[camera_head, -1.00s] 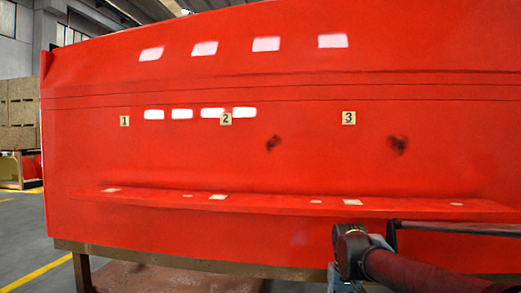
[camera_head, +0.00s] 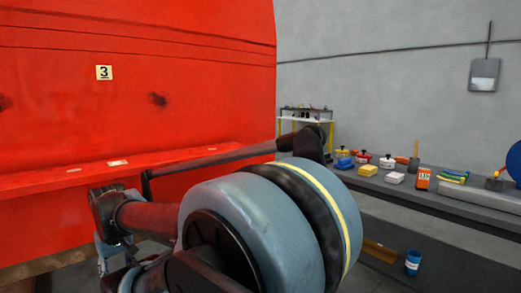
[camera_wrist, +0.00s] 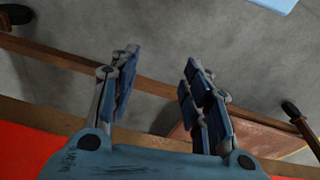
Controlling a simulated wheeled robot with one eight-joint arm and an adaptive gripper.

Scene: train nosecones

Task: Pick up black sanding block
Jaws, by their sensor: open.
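My gripper (camera_wrist: 158,80) shows in the wrist view with its fingers spread apart and nothing between them. It hangs above the grey floor, beside a brown beam and a red surface at the lower left. I cannot make out a black sanding block for certain in either view. In the head view a workbench (camera_head: 448,190) at the right carries several small things: a blue piece (camera_head: 344,163), a yellow block (camera_head: 368,170), a whitish block (camera_head: 395,178) and an orange box (camera_head: 422,179). My gripper is far from the bench.
The large red nosecone panel (camera_head: 180,60) with tag 3 (camera_head: 104,72) fills the left. Colored cloths (camera_head: 453,176) lie on the bench. A blue can (camera_head: 412,263) stands on the floor before it. A shelf (camera_head: 305,115) stands behind. My arm hides the middle.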

